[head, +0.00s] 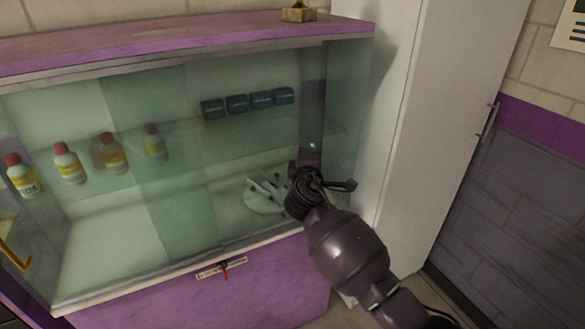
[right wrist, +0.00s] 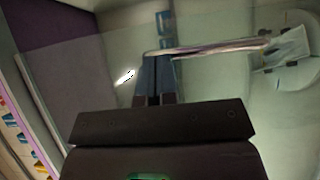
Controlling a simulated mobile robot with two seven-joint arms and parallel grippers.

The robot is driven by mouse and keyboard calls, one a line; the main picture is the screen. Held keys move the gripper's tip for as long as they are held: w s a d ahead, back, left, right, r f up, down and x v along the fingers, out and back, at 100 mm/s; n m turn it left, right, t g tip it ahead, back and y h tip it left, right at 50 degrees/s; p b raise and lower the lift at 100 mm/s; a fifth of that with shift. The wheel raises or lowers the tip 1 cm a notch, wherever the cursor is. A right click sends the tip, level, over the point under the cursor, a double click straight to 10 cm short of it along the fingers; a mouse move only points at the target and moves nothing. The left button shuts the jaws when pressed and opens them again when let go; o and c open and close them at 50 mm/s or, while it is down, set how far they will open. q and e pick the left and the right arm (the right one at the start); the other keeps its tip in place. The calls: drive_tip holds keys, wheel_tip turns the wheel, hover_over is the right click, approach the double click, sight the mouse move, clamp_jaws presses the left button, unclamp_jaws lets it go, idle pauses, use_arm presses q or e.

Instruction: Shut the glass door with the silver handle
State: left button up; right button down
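A purple cabinet (head: 230,285) with glass sliding doors (head: 170,150) fills the left and middle of the head view. My right gripper (head: 312,165) is at the right part of the glass front. In the right wrist view its two dark fingers (right wrist: 157,78) look close together, with nothing clearly between them. A thin pale silvery bar (right wrist: 215,48) runs sideways just past the fingertips; it may be the silver handle. I cannot tell if they touch it. A gold handle (head: 14,250) shows at the far left. My left gripper is out of view.
A white round rack (head: 262,200) sits below. A brass object (head: 298,12) stands on top. A white cabinet (head: 430,110) stands close on the right.

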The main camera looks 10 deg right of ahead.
drive_tip(key=w+d, duration=0.3)
drive_tip(key=d, duration=0.8)
drive_tip(key=shift+w+d, duration=0.3)
drive_tip(key=shift+w, duration=0.1)
